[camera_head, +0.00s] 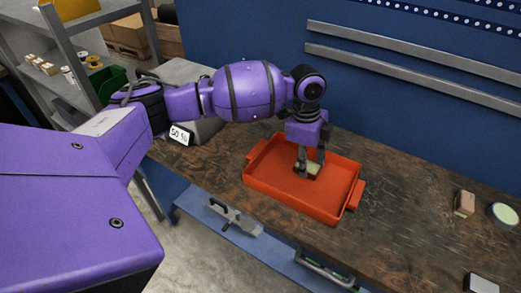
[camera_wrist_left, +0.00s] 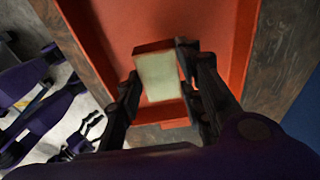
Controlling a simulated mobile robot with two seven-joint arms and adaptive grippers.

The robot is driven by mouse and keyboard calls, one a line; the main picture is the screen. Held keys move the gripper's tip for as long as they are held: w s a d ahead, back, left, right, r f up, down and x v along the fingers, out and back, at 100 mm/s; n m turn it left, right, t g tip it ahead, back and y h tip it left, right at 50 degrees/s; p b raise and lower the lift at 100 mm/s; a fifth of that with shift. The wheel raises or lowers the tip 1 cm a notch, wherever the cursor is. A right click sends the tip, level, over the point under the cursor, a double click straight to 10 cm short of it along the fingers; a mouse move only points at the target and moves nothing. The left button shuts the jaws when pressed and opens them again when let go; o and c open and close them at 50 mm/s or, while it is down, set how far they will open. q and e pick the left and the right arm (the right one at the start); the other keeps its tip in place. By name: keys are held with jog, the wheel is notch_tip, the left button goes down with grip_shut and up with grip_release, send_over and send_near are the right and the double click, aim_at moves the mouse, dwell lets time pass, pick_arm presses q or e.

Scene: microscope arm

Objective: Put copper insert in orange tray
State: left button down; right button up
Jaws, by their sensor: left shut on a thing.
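The orange tray (camera_head: 285,203) lies on the brown workbench with its open side up. My left gripper (camera_head: 308,167) reaches down into the tray from above. It is shut on a small block, taken as the copper insert (camera_head: 315,170), with a pale top face and a brownish side. In the left wrist view the insert (camera_wrist_left: 158,78) sits between the two fingers (camera_wrist_left: 160,62), over the tray's floor (camera_wrist_left: 215,30). I cannot tell whether the insert touches the floor.
A small tan block (camera_head: 464,203), a pale round disc (camera_head: 504,214) and a dark-and-white box (camera_head: 482,284) are on the workbench (camera_head: 405,215) at the right. A blue wall (camera_head: 380,90) with metal rails stands behind. Shelves (camera_head: 75,60) are at the left.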

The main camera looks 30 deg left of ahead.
pick_arm(q)
jog(key=shift+w+a+f, duration=0.3)
jog(key=shift+w+f, duration=0.3)
jog(key=shift+w+a+f, duration=0.25)
jog(key=shift+f, duration=0.1)
notch_tip(320, 180, down, 3)
jog(key=shift+w+a+f, duration=0.1)
jog(key=shift+w+f, duration=0.05)
jog(key=shift+f, duration=0.15)
jog(key=c, duration=1.6)
grip_release()
jog(key=shift+f, duration=0.15)
jog(key=o, duration=0.4)
pick_arm(e)
jog(key=shift+s, duration=0.1)
